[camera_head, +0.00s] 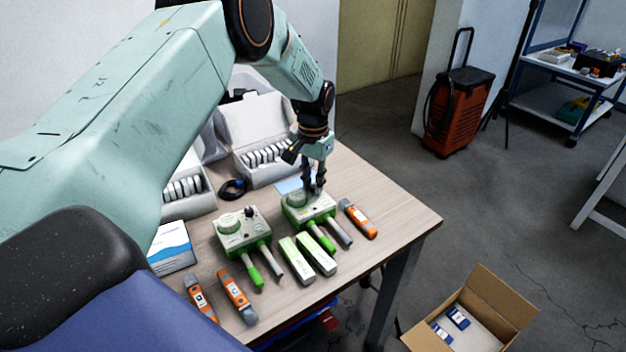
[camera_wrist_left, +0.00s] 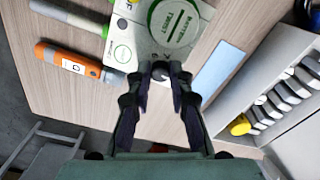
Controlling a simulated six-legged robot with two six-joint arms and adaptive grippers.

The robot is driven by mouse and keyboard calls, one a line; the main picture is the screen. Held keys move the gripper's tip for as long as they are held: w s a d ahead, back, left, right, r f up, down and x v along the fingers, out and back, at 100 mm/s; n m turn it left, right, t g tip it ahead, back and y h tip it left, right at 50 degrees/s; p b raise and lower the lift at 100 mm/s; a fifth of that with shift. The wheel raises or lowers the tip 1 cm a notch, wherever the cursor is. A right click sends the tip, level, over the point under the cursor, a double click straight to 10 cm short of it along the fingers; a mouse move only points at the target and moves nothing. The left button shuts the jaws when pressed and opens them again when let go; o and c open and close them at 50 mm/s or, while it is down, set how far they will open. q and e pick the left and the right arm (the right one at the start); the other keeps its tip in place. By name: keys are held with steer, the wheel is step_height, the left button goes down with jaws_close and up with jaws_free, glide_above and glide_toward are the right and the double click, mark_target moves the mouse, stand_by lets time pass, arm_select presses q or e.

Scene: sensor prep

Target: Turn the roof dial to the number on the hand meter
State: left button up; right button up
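Two pale green sensor units with round roof dials stand on the table: a left unit (camera_head: 243,238) and a right unit (camera_head: 318,213). My left gripper (camera_head: 314,190) points down over the right unit, at its far edge. In the left wrist view this unit (camera_wrist_left: 146,45) shows its slotted round dial (camera_wrist_left: 176,20). My right gripper is not in view.
Two more orange meters (camera_head: 236,296) (camera_head: 201,300) lie at the front. Two pale green blocks (camera_head: 296,260) (camera_head: 317,254) lie between. Open white cases (camera_head: 262,140) stand behind, with a black cable coil (camera_head: 233,189). A booklet (camera_head: 172,247) lies left. The right table corner is clear.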

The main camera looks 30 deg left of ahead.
arm_select(q)
steer(key=shift+w+f, duration=0.1)
jaws_close()
steer(key=shift+m, duration=0.3)
